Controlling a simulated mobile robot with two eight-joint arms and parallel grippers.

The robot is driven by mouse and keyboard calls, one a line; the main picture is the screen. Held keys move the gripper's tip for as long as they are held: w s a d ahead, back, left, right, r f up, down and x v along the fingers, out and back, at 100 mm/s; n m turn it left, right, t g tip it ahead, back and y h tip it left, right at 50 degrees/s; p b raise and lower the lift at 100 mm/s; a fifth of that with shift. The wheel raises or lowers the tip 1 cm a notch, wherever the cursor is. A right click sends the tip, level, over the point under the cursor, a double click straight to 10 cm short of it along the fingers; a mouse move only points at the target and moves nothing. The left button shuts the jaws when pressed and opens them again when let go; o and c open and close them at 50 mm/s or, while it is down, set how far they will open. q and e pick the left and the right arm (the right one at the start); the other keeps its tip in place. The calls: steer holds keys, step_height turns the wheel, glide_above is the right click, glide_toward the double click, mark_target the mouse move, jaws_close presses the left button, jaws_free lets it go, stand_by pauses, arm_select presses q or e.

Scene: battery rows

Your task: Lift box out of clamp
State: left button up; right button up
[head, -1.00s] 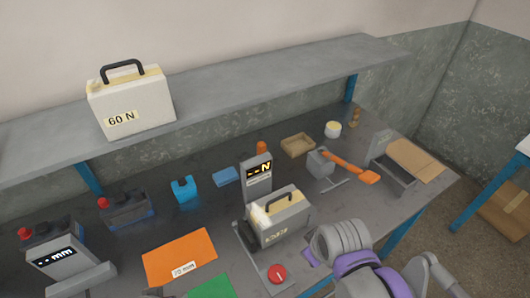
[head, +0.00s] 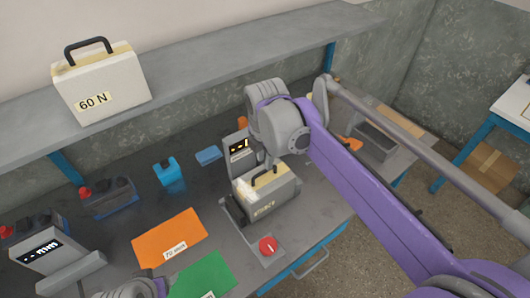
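The grey box (head: 270,198) with a cream strip on top and a dark handle (head: 264,176) sits upright in the clamp (head: 232,211) on the bench. The clamp's base carries a red knob (head: 268,245) in front. My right arm reaches in from the right, and its grey wrist is over the back of the box. My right gripper (head: 271,162) points down close to the handle; its fingers are mostly hidden, so I cannot tell whether it is open or touches the handle. Only part of my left arm shows at the bottom left edge; its gripper is out of view.
A display unit (head: 237,150) stands right behind the box. An orange sheet (head: 170,238) and a green sheet (head: 205,276) lie to the left. A box marked 60 N (head: 100,88) stands on the shelf (head: 200,85). A grey tray (head: 375,141) is at the right.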

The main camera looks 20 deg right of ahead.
mark_target(264, 171)
steer(key=f, duration=0.2)
steer(key=w+f, duration=0.1)
steer(key=f, duration=0.4)
steer(key=shift+w+d+f, duration=0.15)
steer(key=shift+f, duration=0.15)
arm_select(q)
steer(key=shift+s+f, duration=0.1)
steer(key=shift+f, duration=0.25)
arm_select(e)
jaws_close()
steer(key=shift+r, duration=0.1)
stand_by(0.7)
steer(key=shift+r+p, duration=1.25)
steer(key=shift+r, duration=1.25)
arm_select(q)
steer(key=w+r+p, duration=0.2)
steer(key=w+r, duration=0.1)
steer(key=r, duration=0.4)
steer(key=shift+r, duration=0.25)
arm_select(e)
steer(key=shift+r, duration=2.5)
